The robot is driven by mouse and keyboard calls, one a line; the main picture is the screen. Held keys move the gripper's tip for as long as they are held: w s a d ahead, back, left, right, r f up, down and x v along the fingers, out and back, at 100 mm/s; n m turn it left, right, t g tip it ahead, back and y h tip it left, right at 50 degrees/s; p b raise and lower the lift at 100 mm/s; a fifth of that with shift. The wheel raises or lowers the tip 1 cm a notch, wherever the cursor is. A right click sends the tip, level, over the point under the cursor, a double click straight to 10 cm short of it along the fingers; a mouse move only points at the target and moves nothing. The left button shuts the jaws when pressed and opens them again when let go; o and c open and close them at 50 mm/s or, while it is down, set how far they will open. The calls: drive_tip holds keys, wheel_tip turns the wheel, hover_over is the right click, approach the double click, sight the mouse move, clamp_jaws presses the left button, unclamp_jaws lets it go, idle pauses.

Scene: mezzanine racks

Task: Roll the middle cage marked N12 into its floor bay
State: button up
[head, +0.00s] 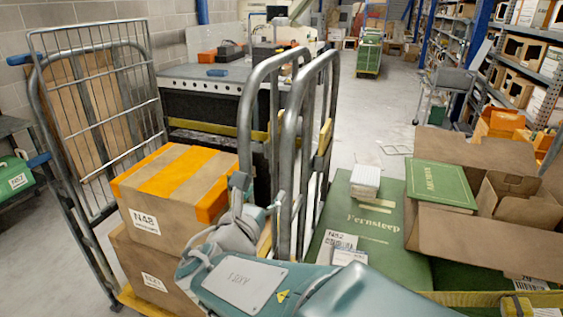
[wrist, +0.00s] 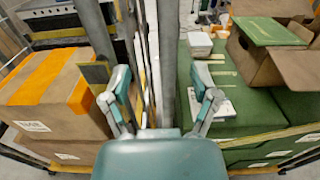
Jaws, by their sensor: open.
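A roll cage on the left has a grey tubular frame (head: 66,170) and carries brown boxes, the upper one an orange-taped box (head: 170,190) marked N48. Another cage on the right carries green boxes (head: 345,220), with a label that looks like N52. Two upright steel loops (head: 310,140) stand between the loads. I cannot read N12 anywhere. My gripper (head: 258,205) is open at these loops. In the wrist view, my gripper (wrist: 160,92) has its fingers either side of an upright post (wrist: 168,60); whether they touch it is unclear.
A black bench (head: 210,105) stands behind the left cage. An open brown carton (head: 490,230) and a green book (head: 440,185) are on the right load. A grey trolley (head: 447,95) and racks line the right. The aisle floor (head: 370,115) beyond is mostly clear.

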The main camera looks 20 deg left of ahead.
sight(284, 171)
drive_tip(key=w+d, duration=0.1)
drive_tip(key=w, duration=0.2)
drive_tip(key=w+d, duration=0.1)
drive_tip(key=shift+w+d+r, duration=0.15)
drive_tip(key=shift+w+d, duration=0.2)
drive_tip(key=shift+w, duration=0.05)
drive_tip(key=w, duration=0.1)
drive_tip(key=w+a, duration=0.1)
drive_tip(key=w, duration=0.1)
drive_tip(key=w+a, duration=0.1)
drive_tip(key=w, duration=0.1)
drive_tip(key=shift+w+f, duration=0.1)
drive_tip(key=shift+f, duration=0.1)
drive_tip(key=shift+w+d+r, duration=0.1)
drive_tip(key=shift+d+r, duration=0.05)
drive_tip(key=shift+d, duration=0.65)
drive_tip(key=c, duration=0.9)
drive_tip(key=shift+a, duration=0.25)
clamp_jaws()
drive_tip(key=shift+a, duration=0.1)
